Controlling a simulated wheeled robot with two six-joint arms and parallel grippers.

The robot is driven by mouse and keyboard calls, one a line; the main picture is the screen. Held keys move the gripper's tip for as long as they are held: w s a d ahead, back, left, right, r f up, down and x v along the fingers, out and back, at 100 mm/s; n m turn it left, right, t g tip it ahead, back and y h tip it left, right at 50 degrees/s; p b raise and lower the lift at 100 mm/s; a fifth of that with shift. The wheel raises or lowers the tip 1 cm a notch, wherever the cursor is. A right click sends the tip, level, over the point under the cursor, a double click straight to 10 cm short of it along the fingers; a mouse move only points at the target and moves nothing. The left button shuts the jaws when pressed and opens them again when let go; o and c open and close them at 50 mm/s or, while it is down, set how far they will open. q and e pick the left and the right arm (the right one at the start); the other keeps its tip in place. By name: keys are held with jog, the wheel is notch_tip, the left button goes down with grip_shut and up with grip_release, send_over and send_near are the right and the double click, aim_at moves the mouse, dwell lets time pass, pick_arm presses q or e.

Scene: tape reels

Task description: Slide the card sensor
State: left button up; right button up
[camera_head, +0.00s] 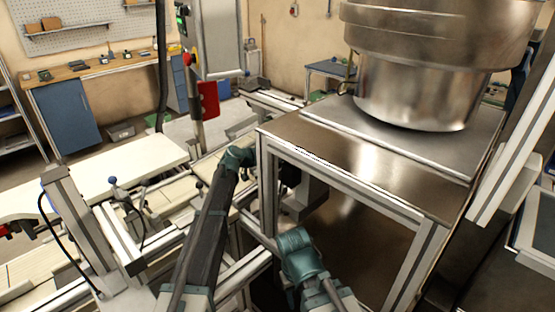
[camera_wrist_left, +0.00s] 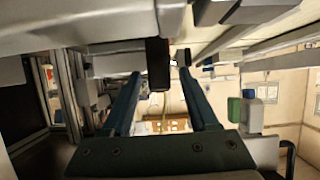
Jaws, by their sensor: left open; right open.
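In the left wrist view my left gripper (camera_wrist_left: 160,78) has its two teal fingers spread apart, with nothing clamped between them. A small black upright block (camera_wrist_left: 158,58) shows between and beyond the fingertips, under a pale beam. It may be the card sensor, but I cannot tell for sure, nor whether the fingers touch it. In the head view my left arm reaches forward to the metal frame, and its gripper is hidden there. My right gripper (camera_head: 299,245) is low in front of the steel table's open frame; its fingers are hard to make out. No card sensor is clear in the head view.
A steel-topped table (camera_head: 300,140) with aluminium legs stands ahead to the right, bearing a large metal bowl (camera_head: 420,90). A white conveyor surface (camera_head: 110,178) and rails lie left. A post carries a red button (camera_head: 187,59). Beams and posts crowd the left gripper.

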pick_arm(q)
grip_shut()
dwell(0.4)
dwell(1.1)
